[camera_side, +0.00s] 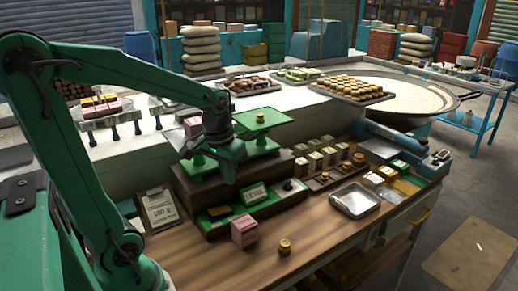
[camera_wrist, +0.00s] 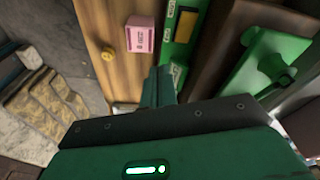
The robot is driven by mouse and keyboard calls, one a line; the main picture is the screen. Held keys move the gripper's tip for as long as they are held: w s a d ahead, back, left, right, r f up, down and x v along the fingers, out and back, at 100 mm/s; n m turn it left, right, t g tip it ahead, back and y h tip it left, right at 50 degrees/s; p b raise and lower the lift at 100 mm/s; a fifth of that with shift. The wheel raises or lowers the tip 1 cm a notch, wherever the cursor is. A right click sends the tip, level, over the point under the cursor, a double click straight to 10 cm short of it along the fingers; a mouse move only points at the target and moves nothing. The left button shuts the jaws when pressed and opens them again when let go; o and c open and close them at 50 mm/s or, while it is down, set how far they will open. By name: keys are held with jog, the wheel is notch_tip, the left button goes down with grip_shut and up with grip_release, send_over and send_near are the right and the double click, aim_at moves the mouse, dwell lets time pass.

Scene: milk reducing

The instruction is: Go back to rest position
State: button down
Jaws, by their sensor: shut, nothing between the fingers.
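My green gripper (camera_side: 228,178) hangs in the air over the wooden counter, in front of the green balance scale (camera_side: 263,145). Its fingers (camera_wrist: 158,86) are together with nothing between them in the wrist view. A pink box (camera_side: 244,233) stands on the counter below and in front of it, apart from the fingers. The box also shows in the wrist view (camera_wrist: 140,35). A small brass weight (camera_side: 285,247) stands to the right of the box and also shows in the wrist view (camera_wrist: 108,54). A pink block (camera_side: 192,126) is at the scale's left pan, partly hidden by my arm.
A clipboard (camera_side: 158,207) leans left of the dark scale stand. A metal tray (camera_side: 355,201) lies on the counter at right, with several small blocks (camera_side: 318,158) behind it. Trays of sweets (camera_side: 350,90) stand farther back. The counter's front is mostly clear.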

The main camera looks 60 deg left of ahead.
jog(key=s+d+r+m+t, duration=0.3)
jog(key=s+d+r, duration=0.3)
jog(key=d, duration=0.3)
jog(key=shift+m+t+h, duration=0.3)
jog(key=shift+m+t, duration=0.1)
jog(key=shift+m, duration=0.1)
